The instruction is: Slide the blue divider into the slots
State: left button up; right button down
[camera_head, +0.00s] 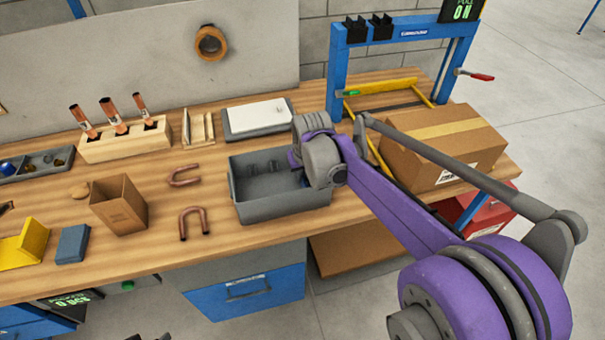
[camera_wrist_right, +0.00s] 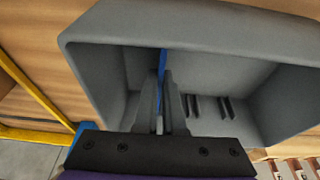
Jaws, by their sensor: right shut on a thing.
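The grey bin (camera_head: 280,208) stands on the bench near its front edge. Small dark ribs that form slots (camera_head: 262,168) show inside it; in the right wrist view two pairs of ribs (camera_wrist_right: 210,107) stand to the right of my fingers. My right gripper (camera_wrist_right: 166,78) is inside the bin's opening, shut on the blue divider (camera_wrist_right: 162,62). The divider shows edge-on as a thin blue strip between and beyond the fingers. Its lower edge is hidden, so I cannot tell whether it sits in any slot. In the head view my right wrist covers the bin's right side. My left gripper is not in view.
A cardboard box (camera_head: 440,145) and a blue press frame (camera_head: 338,75) stand right of the bin. Copper tubes (camera_head: 193,220) lie to its left, beside an open carton (camera_head: 120,205). A grey tray with a white pad (camera_head: 258,116) lies behind it.

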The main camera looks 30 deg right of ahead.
jog(key=c, duration=0.9)
grip_release()
jog(key=shift+c, duration=0.2)
jog(key=v, duration=1)
jog(key=shift+s+r+p, duration=0.15)
jog(key=shift+r+p, duration=0.2)
jog(key=shift+p, duration=0.05)
